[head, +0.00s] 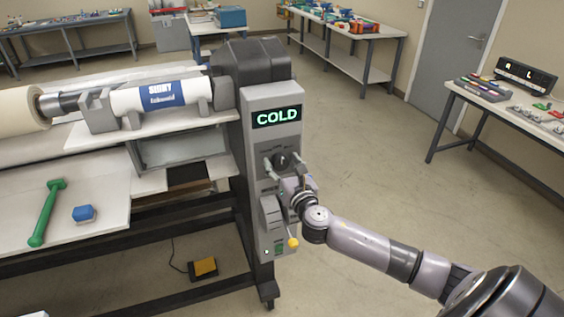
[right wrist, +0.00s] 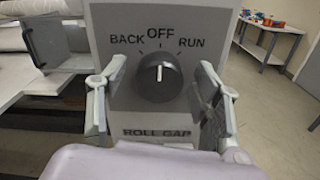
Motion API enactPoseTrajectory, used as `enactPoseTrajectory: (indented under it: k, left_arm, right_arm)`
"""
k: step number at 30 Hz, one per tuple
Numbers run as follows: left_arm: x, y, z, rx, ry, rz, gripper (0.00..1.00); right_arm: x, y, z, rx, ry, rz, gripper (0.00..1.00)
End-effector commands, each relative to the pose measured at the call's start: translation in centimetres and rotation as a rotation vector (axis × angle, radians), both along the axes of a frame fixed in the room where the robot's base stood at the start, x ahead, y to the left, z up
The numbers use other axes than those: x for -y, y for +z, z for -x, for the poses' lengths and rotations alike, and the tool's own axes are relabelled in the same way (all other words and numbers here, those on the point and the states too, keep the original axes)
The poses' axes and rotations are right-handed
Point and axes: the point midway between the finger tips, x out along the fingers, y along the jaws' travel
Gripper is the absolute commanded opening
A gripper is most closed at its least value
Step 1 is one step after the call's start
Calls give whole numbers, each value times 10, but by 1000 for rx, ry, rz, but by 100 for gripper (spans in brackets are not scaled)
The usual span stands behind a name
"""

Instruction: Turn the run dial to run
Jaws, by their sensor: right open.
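The run dial (head: 281,161) is a dark round knob on the grey control panel (head: 259,133) of the laminator. In the right wrist view the dial (right wrist: 158,77) has a white pointer mark aimed up at OFF, with BACK to its left and RUN to its right. My right gripper (head: 286,167) is at the panel, open. In the right wrist view its fingers (right wrist: 160,100) stand on either side of the dial, apart from it. My left gripper is not in view.
The display (head: 277,116) above the dial reads COLD. A lever with a yellow knob (head: 293,243) sits below the gripper on the panel. A green tool (head: 47,212) and a blue block (head: 84,214) lie on the bed. A yellow foot pedal (head: 205,267) is on the floor.

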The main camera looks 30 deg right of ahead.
Motion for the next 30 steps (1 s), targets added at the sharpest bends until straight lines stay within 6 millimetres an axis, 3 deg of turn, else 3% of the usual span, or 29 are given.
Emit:
enactPoseTrajectory:
  k: [9, 30]
  left_arm:
    - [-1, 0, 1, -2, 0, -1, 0]
    - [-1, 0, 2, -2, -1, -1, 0]
  right_arm:
    - [0, -1, -2, -1, 0, 0, 58]
    - [0, 0, -2, -1, 0, 0, 12]
